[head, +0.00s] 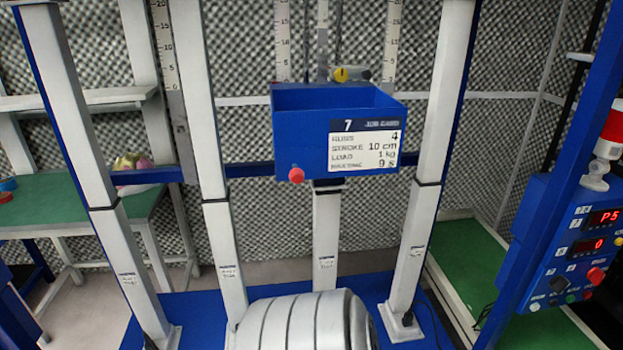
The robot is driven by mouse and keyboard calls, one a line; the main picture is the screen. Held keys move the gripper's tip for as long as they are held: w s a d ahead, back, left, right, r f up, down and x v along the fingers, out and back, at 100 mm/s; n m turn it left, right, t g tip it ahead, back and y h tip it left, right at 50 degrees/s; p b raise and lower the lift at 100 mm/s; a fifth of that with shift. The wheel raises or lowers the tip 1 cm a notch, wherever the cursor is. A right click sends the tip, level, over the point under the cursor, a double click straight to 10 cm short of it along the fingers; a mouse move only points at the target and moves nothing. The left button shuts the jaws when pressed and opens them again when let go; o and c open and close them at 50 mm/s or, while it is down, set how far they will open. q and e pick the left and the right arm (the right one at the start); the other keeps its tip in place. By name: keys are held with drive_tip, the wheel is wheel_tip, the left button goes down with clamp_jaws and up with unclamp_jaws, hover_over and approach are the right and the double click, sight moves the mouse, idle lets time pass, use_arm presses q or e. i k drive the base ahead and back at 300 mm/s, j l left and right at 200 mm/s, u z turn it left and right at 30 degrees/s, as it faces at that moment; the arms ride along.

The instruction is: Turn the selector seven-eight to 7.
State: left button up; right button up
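A blue control panel (572,245) is at the right edge, partly cut off by the frame. It carries two red displays, the upper reading P5 (604,218) and the lower reading 0 (597,245). Below them are a small dark round control (558,284), a red mushroom button (595,275) and small buttons. The panel's labels are too small to read, so I cannot tell which control is the selector seven-eight or where it points. Neither of my grippers is in view.
A blue bin (300,140) with a job card (364,145) marked 7 and a red knob (296,175) sits among white uprights (432,120). A green-topped table (60,207) stands left.

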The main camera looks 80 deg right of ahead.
sight(558, 283)
drive_tip(key=z, duration=4.3)
